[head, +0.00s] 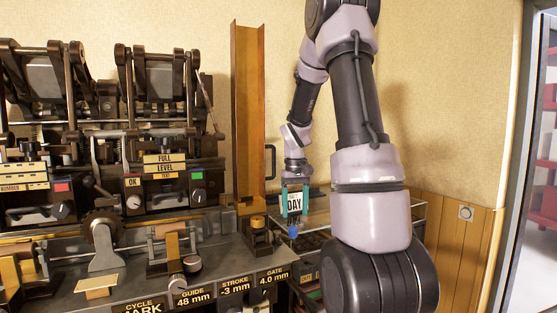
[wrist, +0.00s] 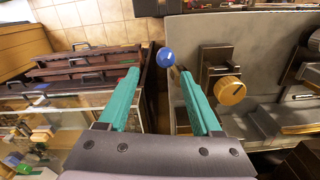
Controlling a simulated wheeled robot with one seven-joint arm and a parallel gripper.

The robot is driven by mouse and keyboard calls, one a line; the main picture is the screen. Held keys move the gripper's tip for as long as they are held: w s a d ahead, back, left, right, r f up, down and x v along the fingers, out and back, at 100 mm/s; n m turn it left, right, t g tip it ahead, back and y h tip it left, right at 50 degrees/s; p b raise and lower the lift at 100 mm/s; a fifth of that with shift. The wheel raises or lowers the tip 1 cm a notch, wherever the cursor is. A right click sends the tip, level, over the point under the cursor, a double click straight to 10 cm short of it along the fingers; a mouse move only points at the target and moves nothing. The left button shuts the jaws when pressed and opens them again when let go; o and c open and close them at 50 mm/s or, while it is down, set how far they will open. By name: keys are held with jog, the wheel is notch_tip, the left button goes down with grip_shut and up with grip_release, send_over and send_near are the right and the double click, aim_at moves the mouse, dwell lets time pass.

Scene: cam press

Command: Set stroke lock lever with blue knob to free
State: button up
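The blue knob (head: 292,231) shows in the head view just below my fingertips, at the right end of the press bench. In the wrist view the blue knob (wrist: 165,57) is just beyond the gap between the fingertips, closer to the right finger. My gripper (head: 294,216) points down with its teal fingers apart; in the wrist view the gripper (wrist: 160,72) is open and nothing is gripped. The lever's arm is mostly hidden by the right finger, and I cannot tell its setting.
A brass knob (wrist: 230,90) on a block stands right of the right finger. The press bench carries gauge plates, including a STROKE plate (head: 237,288) reading -3 mm. A tall brass channel (head: 248,110) rises left of my arm. A glass-topped case (wrist: 70,100) lies left in the wrist view.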

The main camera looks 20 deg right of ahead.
jog(key=s+a+r+t, duration=0.1)
jog(key=s+a+r, duration=0.2)
jog(key=r, duration=0.3)
jog(key=s+a+r+t, duration=0.1)
jog(key=s+a+r, duration=0.15)
jog(key=r, duration=0.35)
jog(key=s+a+r+m+t+y, duration=0.1)
jog(key=s+a+r+t, duration=0.1)
jog(key=s, duration=0.4)
jog(key=s+a+r+m+t+y, duration=0.1)
jog(key=s+a+r+t, duration=0.1)
jog(key=s+a+r, duration=0.2)
jog(key=shift+s+a+r+t, duration=0.4)
jog(key=shift+s+a, duration=0.7)
jog(key=shift+s, duration=0.2)
